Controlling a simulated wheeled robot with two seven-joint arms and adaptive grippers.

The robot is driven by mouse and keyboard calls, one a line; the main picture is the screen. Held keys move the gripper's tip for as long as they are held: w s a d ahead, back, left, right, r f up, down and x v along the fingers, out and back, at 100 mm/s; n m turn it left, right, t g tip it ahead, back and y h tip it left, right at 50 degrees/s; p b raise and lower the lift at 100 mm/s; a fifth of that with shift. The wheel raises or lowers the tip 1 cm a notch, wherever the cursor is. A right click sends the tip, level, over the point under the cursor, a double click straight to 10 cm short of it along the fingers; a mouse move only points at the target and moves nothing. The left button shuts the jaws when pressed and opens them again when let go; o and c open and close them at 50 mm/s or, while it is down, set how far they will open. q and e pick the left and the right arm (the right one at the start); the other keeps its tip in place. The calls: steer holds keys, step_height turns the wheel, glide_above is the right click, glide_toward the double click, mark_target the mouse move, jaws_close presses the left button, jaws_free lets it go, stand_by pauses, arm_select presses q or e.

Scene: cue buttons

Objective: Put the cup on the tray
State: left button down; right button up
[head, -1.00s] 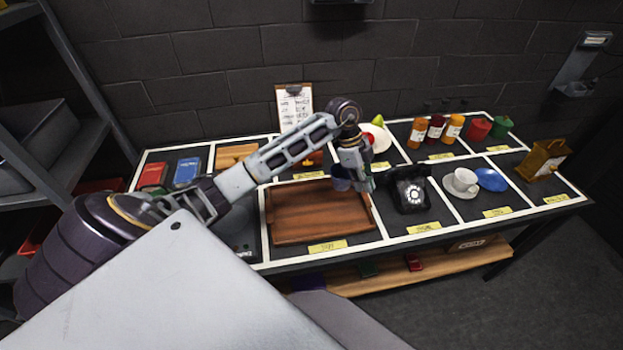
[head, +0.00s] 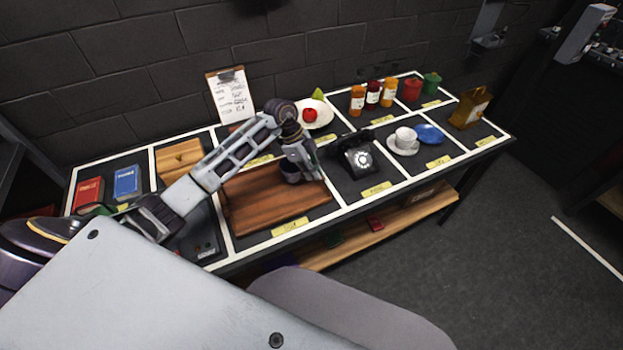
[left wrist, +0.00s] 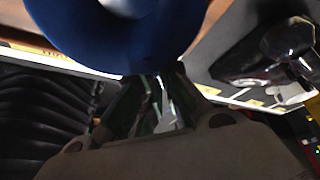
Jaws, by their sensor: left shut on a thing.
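A dark blue cup (head: 290,172) is held by my left gripper (head: 309,170), which is shut on it. The cup shows large at the top of the left wrist view (left wrist: 120,38), with the gripper's fingers (left wrist: 155,82) against its near side. The brown wooden tray (head: 262,212) lies on the table. In the head view the cup appears over the tray's back right part; I cannot tell whether it touches the tray. My right gripper is not in view.
A black telephone (head: 358,156) stands just right of the tray. Further right are a white cup (head: 404,136) on a saucer and a blue plate (head: 429,133). A wooden box (head: 180,160) and two books lie left. Bottles and a plate with fruit stand behind.

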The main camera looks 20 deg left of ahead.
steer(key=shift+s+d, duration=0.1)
arm_select(q)
steer(key=shift+f, duration=2.05)
steer(key=c, duration=1.9)
jaws_free()
steer(key=shift+a+r, duration=0.15)
steer(key=shift+r, duration=0.45)
steer(key=v, duration=1.1)
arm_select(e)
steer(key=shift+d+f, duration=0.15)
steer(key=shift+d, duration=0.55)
